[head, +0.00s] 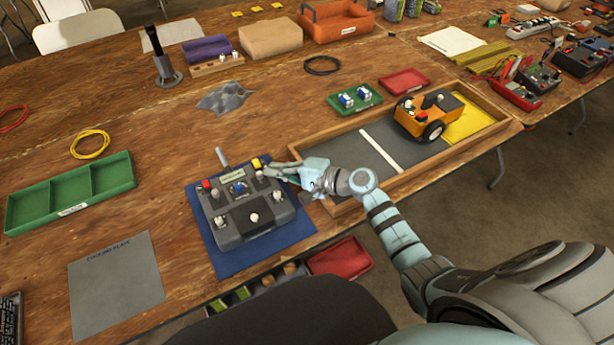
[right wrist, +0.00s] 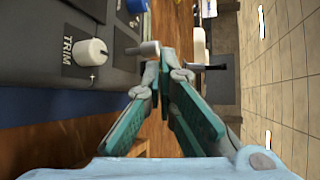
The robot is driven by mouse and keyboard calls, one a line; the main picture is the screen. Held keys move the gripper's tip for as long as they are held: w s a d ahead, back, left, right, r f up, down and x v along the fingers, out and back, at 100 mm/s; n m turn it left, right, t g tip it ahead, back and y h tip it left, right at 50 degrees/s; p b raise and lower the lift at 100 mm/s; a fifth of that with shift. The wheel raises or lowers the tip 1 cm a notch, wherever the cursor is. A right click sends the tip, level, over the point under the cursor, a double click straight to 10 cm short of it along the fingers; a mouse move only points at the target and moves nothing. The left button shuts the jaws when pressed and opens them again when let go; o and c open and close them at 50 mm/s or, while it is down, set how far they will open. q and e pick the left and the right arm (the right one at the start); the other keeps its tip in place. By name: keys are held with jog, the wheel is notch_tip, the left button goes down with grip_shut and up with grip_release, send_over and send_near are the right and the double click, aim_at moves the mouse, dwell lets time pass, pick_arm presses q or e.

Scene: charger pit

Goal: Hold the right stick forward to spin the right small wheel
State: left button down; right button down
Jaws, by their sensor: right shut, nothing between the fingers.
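The dark grey controller (head: 232,240) lies on a blue mat (head: 298,236), with several knobs and sticks on its face. My right gripper (head: 268,170) is at its far right edge, beside the yellow-topped control (head: 256,163). The gripper is shut and empty. In the right wrist view its teal-padded fingers (right wrist: 166,72) sit just beside a short grey stick (right wrist: 148,48); I cannot tell whether they touch. A white knob (right wrist: 90,52) marked TRIM is to its left. The orange wheeled vehicle (head: 426,110) stands in the wooden-framed pit. My left gripper is out of view.
The pit's wooden frame (head: 455,160) lies right of the controller, with a white strip (head: 381,150) and yellow pad (head: 468,124) inside. A green tray (head: 100,180) and a grey plate (head: 115,275) are at left. A red bin (head: 340,258) is near the front edge.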

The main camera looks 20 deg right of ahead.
jog(key=v, duration=1.1)
jog(key=shift+s+d+r, duration=0.2)
jog(key=shift+s, duration=0.15)
